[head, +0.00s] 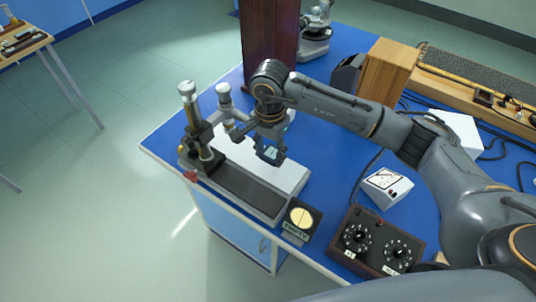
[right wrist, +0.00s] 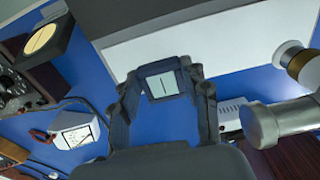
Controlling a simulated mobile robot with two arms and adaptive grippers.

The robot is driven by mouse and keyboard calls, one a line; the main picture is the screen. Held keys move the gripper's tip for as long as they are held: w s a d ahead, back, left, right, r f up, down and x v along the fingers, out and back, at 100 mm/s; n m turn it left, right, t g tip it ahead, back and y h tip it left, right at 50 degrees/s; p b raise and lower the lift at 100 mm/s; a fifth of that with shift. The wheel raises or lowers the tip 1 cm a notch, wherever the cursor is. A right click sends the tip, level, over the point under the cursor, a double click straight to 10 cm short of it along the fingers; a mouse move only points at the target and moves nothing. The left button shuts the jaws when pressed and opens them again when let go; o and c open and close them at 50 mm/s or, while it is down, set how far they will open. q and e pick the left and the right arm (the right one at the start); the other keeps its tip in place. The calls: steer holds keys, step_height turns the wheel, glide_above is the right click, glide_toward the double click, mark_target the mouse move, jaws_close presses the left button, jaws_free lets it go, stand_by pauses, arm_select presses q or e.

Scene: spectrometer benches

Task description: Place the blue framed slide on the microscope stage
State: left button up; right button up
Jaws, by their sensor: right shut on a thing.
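I cannot tell whether the slide touches the plate. My left gripper is not in view.
A round yellowish disc in a dark stand (head: 303,218) is near the table's front edge. A dark dial box (head: 378,240) and a white meter (head: 387,188) stand to the right. A dark wooden column (head: 268,38) and another microscope (head: 315,35) are behind. Blue tabletop (head: 325,150) lies bare right of the plate.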

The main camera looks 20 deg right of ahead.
mark_target(268, 152)
steer(key=shift+w+f, duration=0.4)
steer(key=shift+f, duration=0.15)
step_height(268, 152, down, 2)
steer(key=shift+f+p, duration=0.15)
steer(key=shift+p, duration=0.75)
steer(key=shift+w+f, duration=0.1)
steer(key=shift+f, duration=0.5)
steer(key=o, duration=0.9)
steer(key=shift+c, duration=0.2)
